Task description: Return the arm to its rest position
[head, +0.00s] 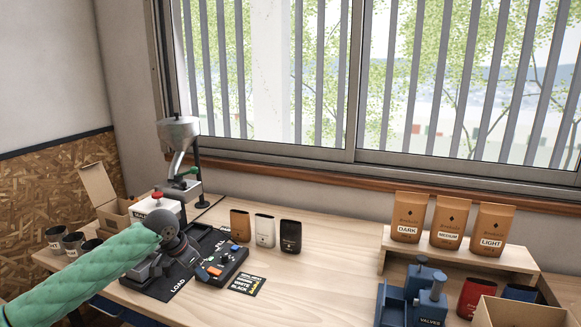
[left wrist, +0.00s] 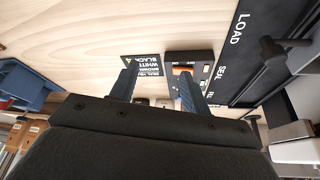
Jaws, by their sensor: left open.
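My left arm, in a green padded sleeve, comes in from the left in the head view. Its dark left gripper (head: 188,252) is over the machine on the bench, hiding part of it. In the left wrist view the two blue-grey fingers of the gripper (left wrist: 156,88) stand apart with nothing held between them. Beyond them lies the control box (left wrist: 188,62) with coloured buttons, which also shows in the head view (head: 222,258). My right gripper is in neither view.
A hopper (head: 178,130) stands behind the arm. Three pouches, brown (head: 240,225), white (head: 265,228) and black (head: 290,236), stand upright on the bench. Cups (head: 73,243) and an open carton (head: 100,196) are at left. Labelled bags (head: 449,222) stand on a riser at right.

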